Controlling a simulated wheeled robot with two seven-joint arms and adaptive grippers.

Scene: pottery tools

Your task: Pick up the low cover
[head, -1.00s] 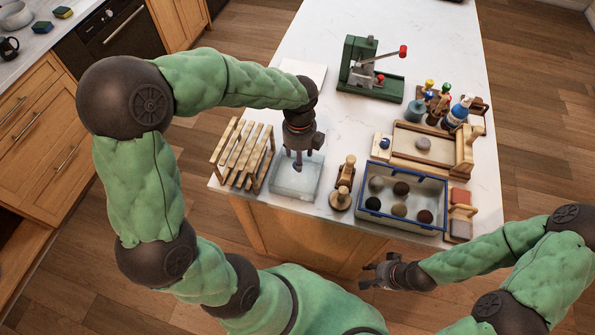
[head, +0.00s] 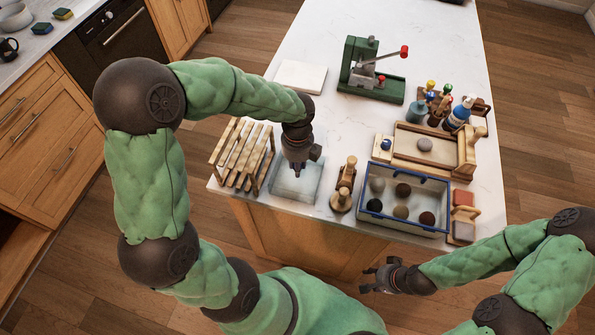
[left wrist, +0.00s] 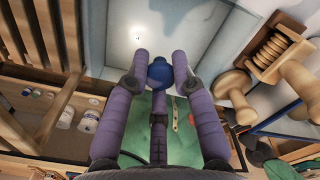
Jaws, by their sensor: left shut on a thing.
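The low cover (head: 283,188) is a clear, pale box-like cover near the counter's front edge, between the slatted rack and a wooden tool. In the left wrist view its pale clear surface (left wrist: 130,40) lies beneath the fingers, with a round blue knob (left wrist: 160,72). My left gripper (head: 297,171) points down over the cover; in the left wrist view its purple fingers (left wrist: 158,66) are on either side of the knob, shut on it. In the head view the gripper hides the knob. My right gripper (head: 372,280) is open and empty in front of the counter.
A slatted wooden rack (head: 241,155) stands close left of the cover. A wooden tool (head: 344,183) and a blue-rimmed bin (head: 404,225) with several balls are to the right. A white slab (head: 301,76) and a green press (head: 372,75) stand farther back.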

